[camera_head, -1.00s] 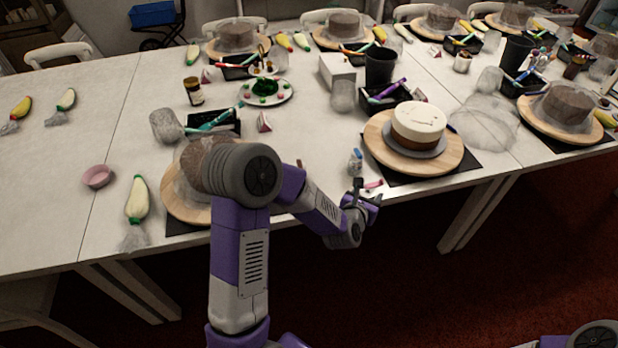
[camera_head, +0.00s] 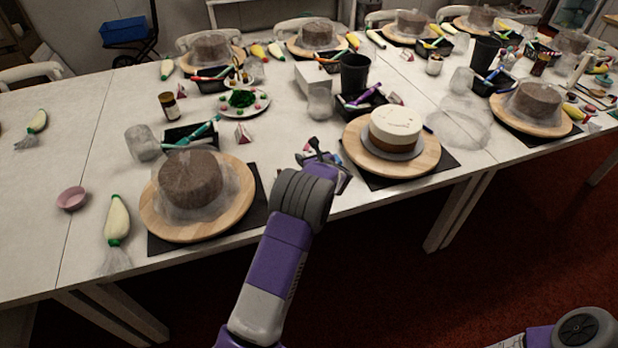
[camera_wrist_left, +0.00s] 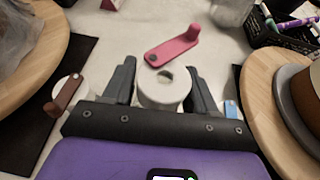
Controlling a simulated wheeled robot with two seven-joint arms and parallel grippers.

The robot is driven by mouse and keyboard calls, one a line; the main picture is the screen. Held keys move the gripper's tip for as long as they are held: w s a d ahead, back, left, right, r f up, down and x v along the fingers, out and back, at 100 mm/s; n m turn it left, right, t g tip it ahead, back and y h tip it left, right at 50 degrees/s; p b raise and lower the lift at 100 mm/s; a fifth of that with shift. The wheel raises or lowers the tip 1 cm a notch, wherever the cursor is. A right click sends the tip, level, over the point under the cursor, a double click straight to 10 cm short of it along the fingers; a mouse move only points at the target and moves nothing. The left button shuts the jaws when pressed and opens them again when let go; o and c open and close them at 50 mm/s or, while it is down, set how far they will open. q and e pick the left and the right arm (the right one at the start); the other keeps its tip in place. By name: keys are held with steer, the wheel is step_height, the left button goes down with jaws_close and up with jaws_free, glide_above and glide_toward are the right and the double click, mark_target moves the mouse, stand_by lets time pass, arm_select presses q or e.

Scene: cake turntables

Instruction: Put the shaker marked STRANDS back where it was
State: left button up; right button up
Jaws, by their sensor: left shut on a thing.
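My left gripper (camera_head: 320,154) is over the front edge of the table, between the two nearest cake turntables. In the left wrist view its fingers (camera_wrist_left: 160,72) are shut on a white round shaker (camera_wrist_left: 163,90) with a dark hole in its top. No marking on it can be read from here. In the head view my gripper and wrist hide most of it. A small thing with a blue side (camera_wrist_left: 231,108) shows just right of the right finger, mostly hidden. My right gripper is out of view.
A wooden turntable with a white-topped cake (camera_head: 427,160) stands right; another with a wrapped brown cake (camera_head: 242,205) stands left. A pink bowl (camera_head: 71,198) is far left.

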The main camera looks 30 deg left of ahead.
arm_select(q)
step_height(320, 180, down, 7)
steer(key=shift+r+b, duration=0.2)
steer(key=shift+b, duration=0.4)
steer(key=shift+r, duration=0.1)
steer(key=shift+f, duration=0.2)
steer(key=o, duration=1.2)
steer(key=shift+c, duration=0.2)
steer(key=shift+r, duration=0.1)
